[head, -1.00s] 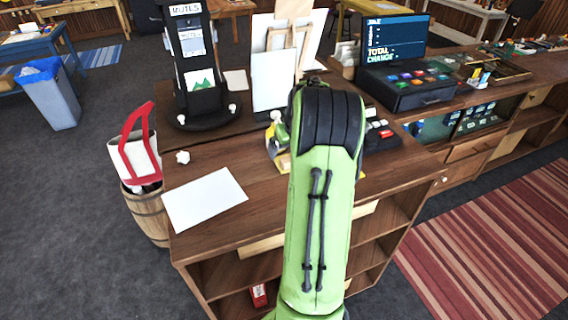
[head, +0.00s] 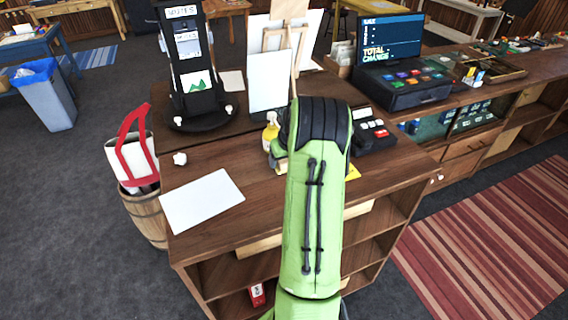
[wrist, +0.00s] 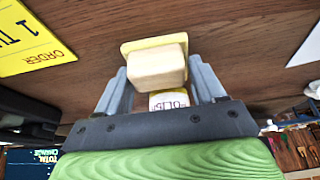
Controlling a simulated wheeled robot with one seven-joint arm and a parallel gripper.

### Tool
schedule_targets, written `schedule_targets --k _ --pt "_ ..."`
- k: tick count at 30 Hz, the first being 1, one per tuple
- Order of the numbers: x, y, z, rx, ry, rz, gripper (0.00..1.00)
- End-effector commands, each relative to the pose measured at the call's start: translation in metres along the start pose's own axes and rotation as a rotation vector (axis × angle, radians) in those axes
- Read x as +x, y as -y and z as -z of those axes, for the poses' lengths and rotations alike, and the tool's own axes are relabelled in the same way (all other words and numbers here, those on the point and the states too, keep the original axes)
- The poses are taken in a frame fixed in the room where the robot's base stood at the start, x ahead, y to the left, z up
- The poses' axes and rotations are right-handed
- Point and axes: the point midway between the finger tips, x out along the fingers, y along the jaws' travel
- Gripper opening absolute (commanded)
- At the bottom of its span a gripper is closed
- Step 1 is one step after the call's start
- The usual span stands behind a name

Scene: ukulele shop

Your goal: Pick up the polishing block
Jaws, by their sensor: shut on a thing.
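The polishing block (wrist: 157,66) is a cream block with a yellow layer along one side. In the wrist view it sits between the two fingers of my gripper (wrist: 160,85), which is shut on it. Whether the block touches the counter (wrist: 235,30) is hard to tell. A small container with a printed white label (wrist: 168,100) shows just beyond the block, partly hidden by it and the gripper.
A yellow order card (wrist: 30,45) lies on the counter. In the head view a yellow bottle (head: 270,134) stands left of my arm, a card reader (head: 371,133) to its right. A white sheet (head: 201,201) lies left; a black display stand (head: 197,75) and till (head: 405,85) stand behind.

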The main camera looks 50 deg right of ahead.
Motion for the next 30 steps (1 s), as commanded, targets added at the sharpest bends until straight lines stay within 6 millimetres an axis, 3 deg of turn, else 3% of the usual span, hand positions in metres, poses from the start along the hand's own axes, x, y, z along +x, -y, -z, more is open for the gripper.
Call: schedule_targets --k 1,3,11,19,26,30 --pt "0.000 0.000 0.000 0.000 0.000 0.000 0.42" --pt "0.000 0.000 0.000 0.000 0.000 0.000 0.33" --pt "-0.003 0.000 0.002 0.000 -0.001 -0.001 0.33" --pt "-0.035 0.000 0.015 -0.002 -0.004 -0.002 0.33" --pt "-0.053 -0.001 -0.041 0.003 0.000 -0.003 0.33" --pt "-0.070 -0.001 -0.084 0.004 0.000 -0.003 0.33"
